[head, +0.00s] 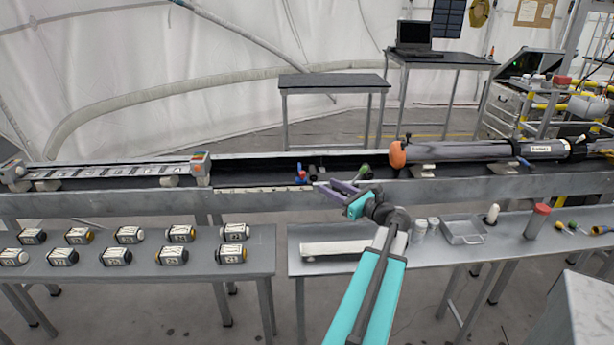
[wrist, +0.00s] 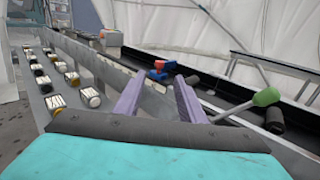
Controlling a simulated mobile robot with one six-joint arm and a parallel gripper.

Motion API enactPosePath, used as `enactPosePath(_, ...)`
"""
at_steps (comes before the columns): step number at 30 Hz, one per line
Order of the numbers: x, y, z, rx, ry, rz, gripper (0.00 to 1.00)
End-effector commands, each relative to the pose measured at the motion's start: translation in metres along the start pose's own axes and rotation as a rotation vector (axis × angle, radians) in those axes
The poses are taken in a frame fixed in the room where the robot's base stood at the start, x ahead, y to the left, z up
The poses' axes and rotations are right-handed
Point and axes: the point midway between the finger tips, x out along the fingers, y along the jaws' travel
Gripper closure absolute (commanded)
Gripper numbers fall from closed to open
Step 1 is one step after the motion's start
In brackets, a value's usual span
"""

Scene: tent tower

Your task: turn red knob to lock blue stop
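The red knob (head: 302,172) sits on the dark rail bench in the head view, left of my gripper. It also shows in the wrist view (wrist: 159,64), small, beyond the fingertips. The blue stop (head: 300,181) is directly beside the red knob. In the wrist view the blue stop (wrist: 156,75) lies just under the red part. My gripper (head: 326,185) has two purple fingers, which are spread apart in the wrist view (wrist: 160,82) with nothing between them. The fingers point toward the knob and are apart from it. The knob's turned position is too small to tell.
A green knob (head: 365,169) with a black cylinder (wrist: 274,121) stands right of my gripper. A long tube with an orange cap (head: 397,154) lies farther right. Several labelled canisters (head: 129,235) stand on the lower left table. The bench's raised front edge (head: 250,195) runs along the near side.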

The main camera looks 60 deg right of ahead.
Motion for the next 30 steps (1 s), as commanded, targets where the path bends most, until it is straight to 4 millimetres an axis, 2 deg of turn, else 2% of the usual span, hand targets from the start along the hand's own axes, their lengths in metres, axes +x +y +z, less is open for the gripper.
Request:
enactPosePath(18,0.09,0.0,0.001,0.0,0.001,0.003,0.64)
enactPosePath(24,0.108,0.001,0.0,0.0,0.0,0.002,0.64)
enactPosePath(30,0.113,0.001,0.0,0.0,0.0,0.002,0.64)
